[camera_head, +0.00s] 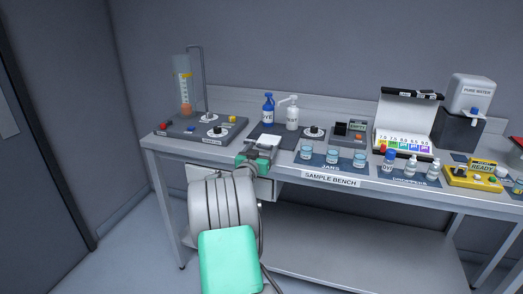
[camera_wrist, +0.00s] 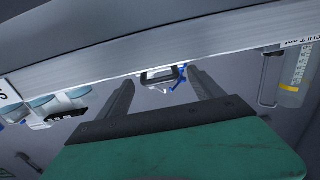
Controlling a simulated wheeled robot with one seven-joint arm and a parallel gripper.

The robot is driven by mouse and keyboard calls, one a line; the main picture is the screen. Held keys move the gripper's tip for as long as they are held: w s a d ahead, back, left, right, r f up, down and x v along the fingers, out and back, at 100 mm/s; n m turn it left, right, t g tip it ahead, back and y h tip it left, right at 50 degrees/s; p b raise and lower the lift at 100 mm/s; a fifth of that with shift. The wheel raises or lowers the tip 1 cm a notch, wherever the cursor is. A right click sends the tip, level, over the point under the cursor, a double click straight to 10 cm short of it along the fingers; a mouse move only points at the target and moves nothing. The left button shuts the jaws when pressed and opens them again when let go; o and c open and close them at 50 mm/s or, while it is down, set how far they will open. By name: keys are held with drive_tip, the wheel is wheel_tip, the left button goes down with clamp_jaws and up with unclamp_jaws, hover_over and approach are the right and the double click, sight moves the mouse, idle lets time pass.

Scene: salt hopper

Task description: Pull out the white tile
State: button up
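My gripper (camera_head: 260,150) is at the front edge of the sample bench, left of the jars. In the wrist view, its two dark fingers (camera_wrist: 160,77) are spread apart. A dark rectangular handle (camera_wrist: 159,77) shows between the fingertips at the bench edge; I cannot tell whether the fingers touch it. A pale flat piece (camera_head: 267,140) lies at the bench edge just beyond the gripper in the head view. It may be the white tile, but my gripper partly hides it and I cannot be sure.
A grey apparatus (camera_head: 200,127) with a tall cylinder (camera_head: 184,85) is at left. A drawer front (camera_head: 199,173) is below the top.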

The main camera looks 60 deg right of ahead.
drive_tip(key=v, duration=0.7)
drive_tip(key=shift+a+b, duration=0.4)
